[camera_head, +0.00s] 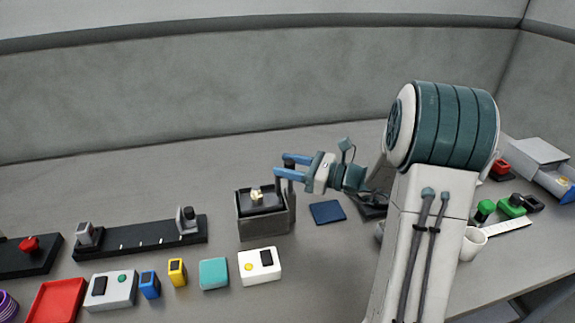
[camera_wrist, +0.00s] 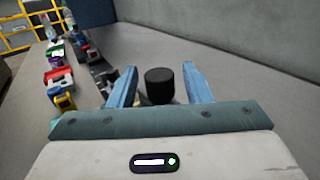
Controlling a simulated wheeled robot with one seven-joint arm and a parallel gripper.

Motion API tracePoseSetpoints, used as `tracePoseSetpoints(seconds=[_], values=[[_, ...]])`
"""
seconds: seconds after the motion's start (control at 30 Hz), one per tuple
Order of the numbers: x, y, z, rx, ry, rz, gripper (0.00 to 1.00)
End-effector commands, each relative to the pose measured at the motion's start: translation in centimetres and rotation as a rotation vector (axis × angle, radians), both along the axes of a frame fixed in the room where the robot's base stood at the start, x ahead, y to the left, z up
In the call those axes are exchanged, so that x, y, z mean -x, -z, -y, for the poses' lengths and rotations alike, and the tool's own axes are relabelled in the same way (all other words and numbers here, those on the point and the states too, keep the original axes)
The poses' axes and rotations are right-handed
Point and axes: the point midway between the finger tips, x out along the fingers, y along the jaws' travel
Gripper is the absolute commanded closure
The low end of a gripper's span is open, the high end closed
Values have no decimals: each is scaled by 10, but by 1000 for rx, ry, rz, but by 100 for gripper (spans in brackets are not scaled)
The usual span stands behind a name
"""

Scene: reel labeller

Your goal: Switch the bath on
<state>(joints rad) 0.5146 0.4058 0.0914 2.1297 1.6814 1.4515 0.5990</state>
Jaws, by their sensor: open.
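The bath appears to be the grey open-topped box (camera_head: 264,226) with a dark inside and a small pale brass-coloured piece in it. In front of it is a white box (camera_head: 260,266) with a yellow button and a dark window. My gripper (camera_head: 282,166) is open, pointing left, above the bath's back right corner. In the wrist view my gripper (camera_wrist: 160,75) shows its two blue fingers apart, with a black cylinder (camera_wrist: 160,86) between them in the picture. I cannot tell whether it is touched or lies beyond the fingers.
A dark blue pad (camera_head: 327,212) lies right of the bath. A black rail (camera_head: 142,238) is on the left. A grey box with a green button (camera_head: 111,290), a teal block (camera_head: 214,273) and a red tray (camera_head: 55,302) stand along the front. The table behind the bath is clear.

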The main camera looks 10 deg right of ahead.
Motion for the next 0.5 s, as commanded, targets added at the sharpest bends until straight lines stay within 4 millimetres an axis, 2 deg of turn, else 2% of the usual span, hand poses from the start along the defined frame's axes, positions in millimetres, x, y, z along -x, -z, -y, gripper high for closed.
tracePoseSetpoints(seconds=[0.17,0.23,0.33,0.37,0.5], values=[[0,0,0,1,0,1,55],[0,0,0,1,-1,1,69],[0,0,0,1,-1,1,97],[0,0,0,1,-1,1,100],[0,2,0,0,-1,0,100]])
